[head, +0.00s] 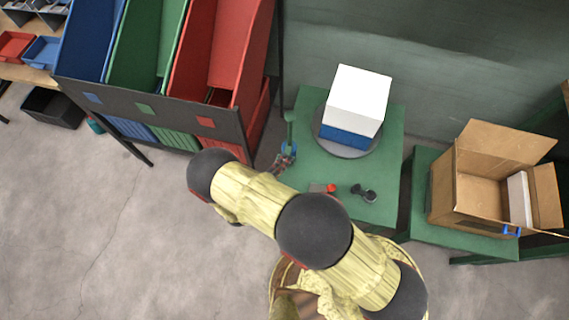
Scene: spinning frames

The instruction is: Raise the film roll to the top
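A thin green post (290,128) stands at the left edge of the green table (392,140). A small blue piece (291,146), which looks like the film roll, is low on this post. My gripper (284,160) is at the post, right beside the blue piece and partly overlapping it in the head view. The fingers are too small and hidden to tell whether they are open or touch the roll. A white box with a blue lower band (358,95) sits on a round grey turntable (345,147) to the right of the post.
A red button (331,188) and a dark object (368,195) are on the table's front part. An open cardboard box (480,185) stands on a lower green stand at right. Blue, green and red bins (222,60) fill a rack at left. Open floor (100,235) lies front left.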

